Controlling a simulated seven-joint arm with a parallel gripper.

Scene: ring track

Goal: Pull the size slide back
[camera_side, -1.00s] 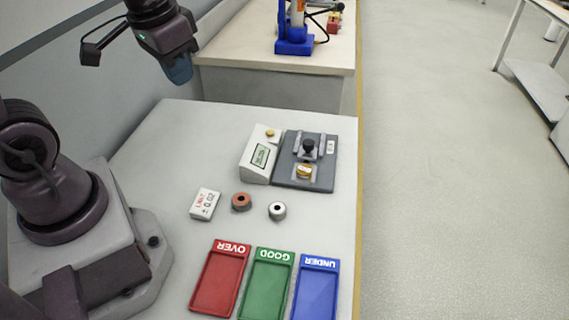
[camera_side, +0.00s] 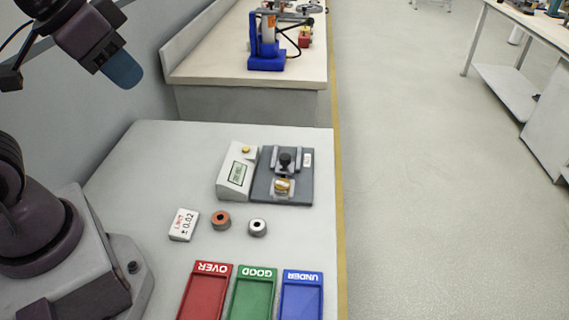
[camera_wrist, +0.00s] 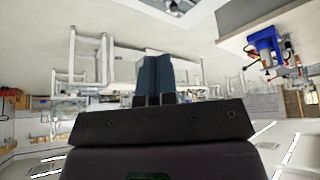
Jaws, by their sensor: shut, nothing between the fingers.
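The size slide is part of a dark grey gauge fixture (camera_side: 304,190) on the white table. Its black knob (camera_side: 286,161) stands upright between grey rails. A brass-coloured ring (camera_side: 283,186) sits at the front of the fixture. A white readout box (camera_side: 238,172) with a small screen and a yellow button stands at its left. My gripper (camera_side: 127,77) is high at the upper left, well away from the fixture. In the wrist view its blue fingers (camera_wrist: 155,78) are together with nothing between them. The fixture is not in the wrist view.
A white limit card (camera_side: 184,225), a red-brown ring (camera_side: 221,220) and a silver ring (camera_side: 257,227) lie in front. Red (camera_side: 207,295), green (camera_side: 252,298) and blue (camera_side: 302,298) trays line the front. A blue press (camera_side: 267,55) stands on the back bench.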

